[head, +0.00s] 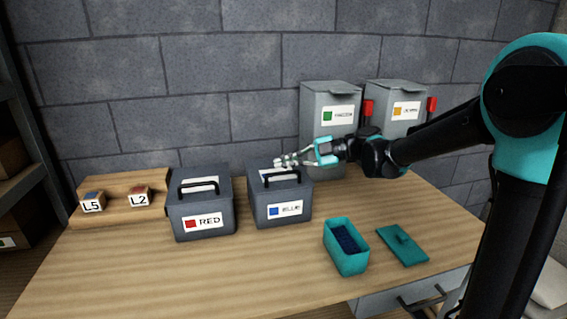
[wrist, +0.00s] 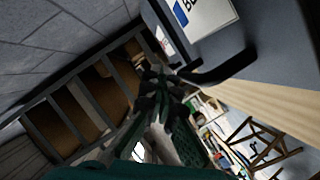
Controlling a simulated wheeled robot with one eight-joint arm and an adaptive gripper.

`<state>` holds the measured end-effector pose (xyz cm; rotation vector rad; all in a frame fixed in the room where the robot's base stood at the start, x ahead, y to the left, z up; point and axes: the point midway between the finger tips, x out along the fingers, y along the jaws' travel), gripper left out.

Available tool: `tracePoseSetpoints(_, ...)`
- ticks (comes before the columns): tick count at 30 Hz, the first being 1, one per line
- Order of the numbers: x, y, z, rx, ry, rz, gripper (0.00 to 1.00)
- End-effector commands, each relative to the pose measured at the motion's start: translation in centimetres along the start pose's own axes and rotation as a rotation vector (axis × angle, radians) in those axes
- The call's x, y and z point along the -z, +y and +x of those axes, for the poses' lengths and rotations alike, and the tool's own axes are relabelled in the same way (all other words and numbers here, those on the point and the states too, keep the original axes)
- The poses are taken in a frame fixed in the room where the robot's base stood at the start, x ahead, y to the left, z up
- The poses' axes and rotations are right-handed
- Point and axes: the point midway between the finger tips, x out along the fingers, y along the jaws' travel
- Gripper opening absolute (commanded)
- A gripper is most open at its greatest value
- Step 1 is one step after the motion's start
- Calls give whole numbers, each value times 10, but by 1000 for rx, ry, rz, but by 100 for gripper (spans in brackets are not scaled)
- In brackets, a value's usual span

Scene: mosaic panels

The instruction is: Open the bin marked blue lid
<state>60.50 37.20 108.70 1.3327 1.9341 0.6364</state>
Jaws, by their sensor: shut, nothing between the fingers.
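The bin marked BLUE (head: 258,205) is a dark grey box in the middle of the table, with a black handle (head: 280,172) on its lid. The lid looks shut. A white label with a blue square is on its front. My gripper (head: 280,161) is shut and empty, just above and behind the handle in the head view. In the wrist view my gripper (wrist: 163,88) is at the centre, with the handle (wrist: 228,70) just to its right and the bin (wrist: 270,35) at upper right. I cannot tell whether the fingers touch the handle.
A similar RED bin (head: 206,205) stands close on the left. Two taller grey bins (head: 327,100) (head: 395,97) stand behind. A teal box (head: 345,252) and a teal lid (head: 402,246) lie front right. A wooden stand (head: 115,205) with blocks L5 and L2 is far left.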

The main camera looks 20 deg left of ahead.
Motion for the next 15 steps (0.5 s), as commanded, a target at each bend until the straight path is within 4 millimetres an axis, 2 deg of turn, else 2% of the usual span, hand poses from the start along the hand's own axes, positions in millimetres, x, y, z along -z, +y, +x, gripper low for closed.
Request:
tracePoseSetpoints(5,0,0,0,0,0,0,0)
tracePoseSetpoints(10,0,0,0,0,0,0,19)
tracePoseSetpoints(15,0,0,0,0,0,0,19)
